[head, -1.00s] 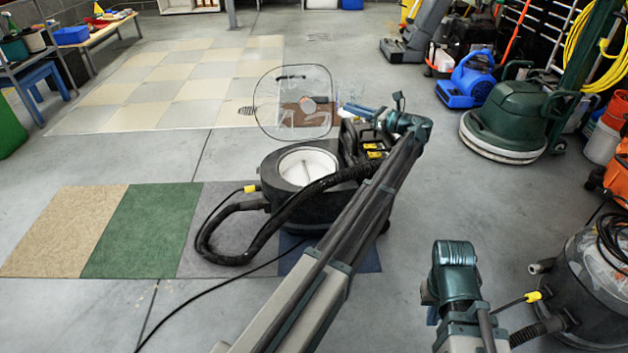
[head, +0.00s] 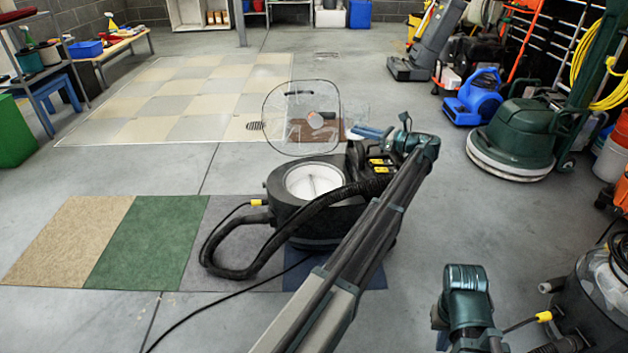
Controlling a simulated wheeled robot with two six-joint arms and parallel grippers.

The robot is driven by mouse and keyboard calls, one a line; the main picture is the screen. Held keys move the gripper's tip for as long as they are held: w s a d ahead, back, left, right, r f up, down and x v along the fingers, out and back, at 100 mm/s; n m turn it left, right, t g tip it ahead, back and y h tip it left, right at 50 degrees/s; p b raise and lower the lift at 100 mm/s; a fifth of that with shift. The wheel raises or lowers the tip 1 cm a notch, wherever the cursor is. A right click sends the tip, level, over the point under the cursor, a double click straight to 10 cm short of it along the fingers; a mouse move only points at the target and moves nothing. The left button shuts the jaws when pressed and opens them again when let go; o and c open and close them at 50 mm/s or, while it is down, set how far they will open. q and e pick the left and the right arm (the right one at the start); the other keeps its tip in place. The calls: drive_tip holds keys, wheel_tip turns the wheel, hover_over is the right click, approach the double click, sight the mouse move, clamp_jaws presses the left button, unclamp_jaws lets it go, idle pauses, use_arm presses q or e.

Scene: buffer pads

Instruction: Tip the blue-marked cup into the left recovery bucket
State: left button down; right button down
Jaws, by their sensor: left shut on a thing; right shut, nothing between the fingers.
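My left gripper (head: 372,132) reaches in above the black tank machine and points left. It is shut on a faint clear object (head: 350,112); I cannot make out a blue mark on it. The black tank (head: 312,215) stands upright with a round white opening (head: 314,181) on top. A large clear lid-like panel (head: 300,85) shows above it, left of the fingertips. I cannot tell for certain which vessel is the left recovery bucket. My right gripper (head: 440,325) is low at the bottom right, mostly hidden behind its teal wrist; it is shut and empty.
A black hose (head: 235,270) loops off the tank's left side. Carpet squares (head: 145,240) lie in front. A second tank machine (head: 590,300) stands at the bottom right. A green floor machine (head: 515,135) and a blue blower (head: 472,95) line the right.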

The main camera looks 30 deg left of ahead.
use_arm(q)
drive_tip(key=shift+s+a+r+h+p, duration=0.2)
drive_tip(key=shift+r+h+p, duration=0.2)
drive_tip(key=shift+r+p, duration=0.45)
drive_tip(key=shift+s+a+f+n+t+h+p, duration=0.3)
drive_tip(key=shift+a+f+n+h+p, duration=0.25)
drive_tip(key=shift+h+p, duration=0.55)
drive_tip(key=shift+s+a+f+n+t+h+p, duration=0.25)
drive_tip(key=shift+s+a+f+n+h+p, duration=0.35)
drive_tip(key=shift+p, duration=0.85)
drive_tip(key=shift+s+a+f+n+t+h+p, duration=0.1)
drive_tip(key=shift+a+f+n+t+h+p, duration=0.35)
drive_tip(key=shift+h+p, duration=0.75)
drive_tip(key=shift+n+h+p, duration=0.5)
drive_tip(key=shift+p, duration=0.1)
drive_tip(key=shift+s+a+r+n+t+h+p, duration=0.15)
drive_tip(key=shift+r+n+t+h+p, duration=0.25)
drive_tip(key=shift+h+p, duration=0.6)
drive_tip(key=shift+s+a+f+t+h+p, duration=0.1)
drive_tip(key=shift+a+f+t+h+p, duration=0.1)
drive_tip(key=shift+t+h+p, duration=0.25)
